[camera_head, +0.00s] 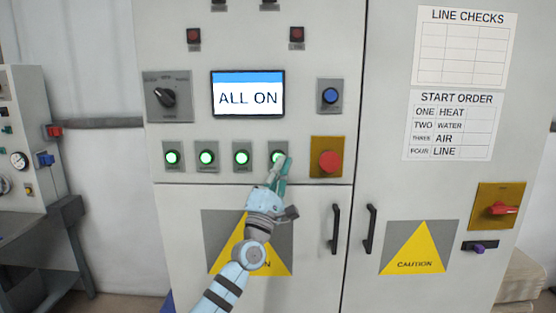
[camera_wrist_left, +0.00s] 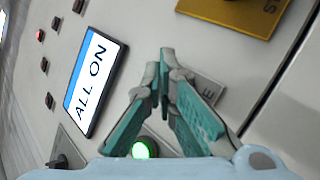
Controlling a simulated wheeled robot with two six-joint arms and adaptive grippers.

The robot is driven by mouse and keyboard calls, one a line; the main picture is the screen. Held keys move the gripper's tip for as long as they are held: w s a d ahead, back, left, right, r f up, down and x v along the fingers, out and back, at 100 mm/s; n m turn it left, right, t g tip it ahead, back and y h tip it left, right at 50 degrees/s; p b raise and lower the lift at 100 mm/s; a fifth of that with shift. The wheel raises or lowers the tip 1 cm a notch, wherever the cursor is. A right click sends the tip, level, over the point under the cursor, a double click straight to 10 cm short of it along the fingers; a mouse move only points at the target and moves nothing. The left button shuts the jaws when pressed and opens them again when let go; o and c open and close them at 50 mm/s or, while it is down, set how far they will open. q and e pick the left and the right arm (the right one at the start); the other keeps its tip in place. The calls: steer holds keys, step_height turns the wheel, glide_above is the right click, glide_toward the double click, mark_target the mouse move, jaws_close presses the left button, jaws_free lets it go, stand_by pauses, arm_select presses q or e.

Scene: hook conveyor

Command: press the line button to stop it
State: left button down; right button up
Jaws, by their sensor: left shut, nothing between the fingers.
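A row of several round green-lit buttons on grey plates runs along the cabinet front under the screen. The rightmost button (camera_head: 275,156) is partly covered by my left gripper (camera_head: 283,160), whose shut, empty fingertips are at it; I cannot tell whether they touch. In the left wrist view the closed teal fingers (camera_wrist_left: 165,72) lie in front of a grey plate (camera_wrist_left: 208,86) whose label ends in "E"; its button is hidden. Another lit green button (camera_wrist_left: 144,148) shows beside the fingers. The screen (camera_head: 248,94) reads "ALL ON". My right gripper is not in view.
A red mushroom button (camera_head: 330,161) on a yellow plate sits just right of the row. A blue button (camera_head: 330,96) is above it, and a rotary selector (camera_head: 168,97) is at the left. A start order sheet (camera_head: 450,126) lists heat, water, air, line.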

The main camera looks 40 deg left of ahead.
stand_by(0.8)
arm_select(q)
steer(key=shift+w+a+b, duration=0.25)
steer(key=shift+w+b, duration=0.1)
steer(key=shift+b, duration=0.25)
steer(key=shift+w+a+b, duration=0.25)
steer(key=shift+w+b, duration=0.1)
steer(key=shift+b, duration=0.45)
stand_by(0.6)
steer(key=s+d+p, duration=0.1)
steer(key=p, duration=0.2)
steer(key=shift+s, duration=0.2)
stand_by(0.4)
